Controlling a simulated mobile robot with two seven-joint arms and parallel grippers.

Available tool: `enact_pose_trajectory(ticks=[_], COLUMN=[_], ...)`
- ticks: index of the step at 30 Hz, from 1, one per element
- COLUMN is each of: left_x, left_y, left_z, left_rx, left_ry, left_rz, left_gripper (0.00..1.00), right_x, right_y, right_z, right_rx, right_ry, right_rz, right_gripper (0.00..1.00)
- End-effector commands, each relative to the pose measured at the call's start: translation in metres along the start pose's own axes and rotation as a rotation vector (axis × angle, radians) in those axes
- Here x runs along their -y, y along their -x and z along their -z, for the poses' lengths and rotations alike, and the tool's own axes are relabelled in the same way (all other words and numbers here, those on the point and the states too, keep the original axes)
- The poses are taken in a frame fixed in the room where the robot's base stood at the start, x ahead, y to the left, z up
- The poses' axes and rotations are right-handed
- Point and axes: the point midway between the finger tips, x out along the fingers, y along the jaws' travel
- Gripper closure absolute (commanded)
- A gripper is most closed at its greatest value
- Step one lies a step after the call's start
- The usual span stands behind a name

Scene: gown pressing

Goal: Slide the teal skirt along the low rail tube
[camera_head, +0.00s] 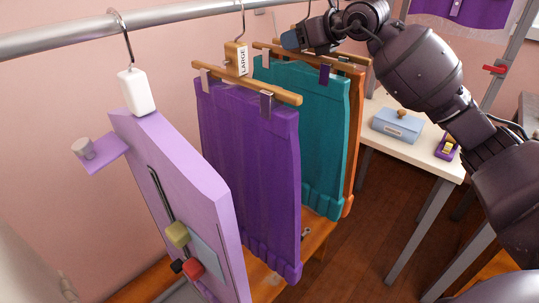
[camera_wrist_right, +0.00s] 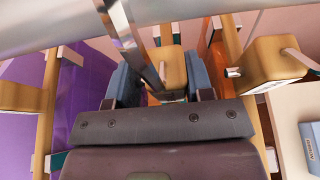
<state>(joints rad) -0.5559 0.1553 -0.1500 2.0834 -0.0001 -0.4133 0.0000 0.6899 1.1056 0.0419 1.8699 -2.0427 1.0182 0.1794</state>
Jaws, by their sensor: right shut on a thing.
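The teal skirt (camera_head: 310,105) hangs from a wooden clip hanger, between a purple skirt (camera_head: 245,150) and an orange skirt (camera_head: 355,120). The low rail tube (camera_head: 60,40) runs from the left edge toward the upper middle; it also crosses the top of the right wrist view (camera_wrist_right: 60,18). My right gripper (camera_head: 292,40) is at the top of the teal skirt's hanger. In the right wrist view its blue-grey fingers (camera_wrist_right: 162,88) are on both sides of a wooden hanger block (camera_wrist_right: 172,66) below a metal hook. My left gripper is not in view.
A lilac board (camera_head: 165,175) with a white hanger block (camera_head: 136,92) hangs at the left. Another wooden block (camera_wrist_right: 272,65) hangs close at the right in the wrist view. A white table (camera_head: 425,135) holds a blue box (camera_head: 397,125) and a purple tape dispenser (camera_head: 447,148).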

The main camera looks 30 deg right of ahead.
Motion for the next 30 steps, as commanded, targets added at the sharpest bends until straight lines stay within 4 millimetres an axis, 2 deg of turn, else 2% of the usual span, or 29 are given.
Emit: enact_pose_trajectory(ticks=[26, 27, 30], left_x=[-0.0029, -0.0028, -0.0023], left_y=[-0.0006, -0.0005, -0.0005], left_z=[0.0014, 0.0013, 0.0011], left_rx=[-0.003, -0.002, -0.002], left_ry=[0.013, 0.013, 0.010], left_rz=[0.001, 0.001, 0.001], left_gripper=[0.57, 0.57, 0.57], right_x=[0.0009, 0.0009, 0.0009], right_y=[-0.0011, -0.0011, -0.0012], right_z=[0.0029, 0.0029, 0.0030], right_rx=[0.003, 0.003, 0.002], right_ry=[0.000, 0.000, 0.000], right_rz=[0.000, 0.000, 0.000], right_gripper=[0.85, 0.46, 0.31])
